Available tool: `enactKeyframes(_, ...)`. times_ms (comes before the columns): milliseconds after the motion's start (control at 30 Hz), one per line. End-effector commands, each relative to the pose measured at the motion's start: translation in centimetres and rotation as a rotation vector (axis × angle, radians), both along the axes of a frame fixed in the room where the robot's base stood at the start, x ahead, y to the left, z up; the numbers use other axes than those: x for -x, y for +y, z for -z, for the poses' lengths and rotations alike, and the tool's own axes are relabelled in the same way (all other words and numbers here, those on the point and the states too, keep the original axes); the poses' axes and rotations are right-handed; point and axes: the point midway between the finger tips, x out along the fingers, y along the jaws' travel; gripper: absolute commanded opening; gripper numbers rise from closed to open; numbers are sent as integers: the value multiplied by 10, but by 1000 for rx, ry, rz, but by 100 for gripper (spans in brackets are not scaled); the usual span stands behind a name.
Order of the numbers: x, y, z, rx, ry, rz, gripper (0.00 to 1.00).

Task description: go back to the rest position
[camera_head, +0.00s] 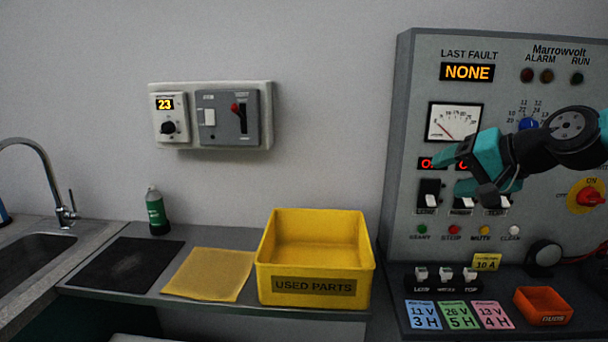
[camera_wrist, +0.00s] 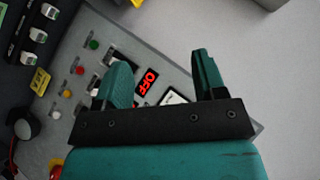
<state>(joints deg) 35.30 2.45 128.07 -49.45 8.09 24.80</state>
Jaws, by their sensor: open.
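My gripper (camera_head: 449,171) is teal and black and hangs in front of the grey control panel (camera_head: 408,120), pointing left in the head view. In the wrist view my gripper (camera_wrist: 163,75) has its two teal fingers spread wide with nothing between them. Beyond the fingers the panel (camera_wrist: 160,64) shows a red OFF display (camera_wrist: 147,83). In the head view my arm hides part of the red displays and the switches below them. I cannot tell the exact gap between the fingers and the panel.
A yellow USED PARTS bin (camera_head: 315,287) stands on the bench left of the panel. An orange tray (camera_head: 543,306) and coloured cards (camera_head: 458,315) lie below the panel. A green bottle (camera_head: 157,212), a yellow cloth (camera_head: 208,274) and a sink tap (camera_head: 60,190) are further left.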

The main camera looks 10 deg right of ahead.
Motion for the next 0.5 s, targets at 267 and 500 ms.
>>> enactKeyframes(267, 122, 167, 50, 365, 206, -676, 64)
enactKeyframes(500, 217, 198, 76, 581, 288, -1062, 64)
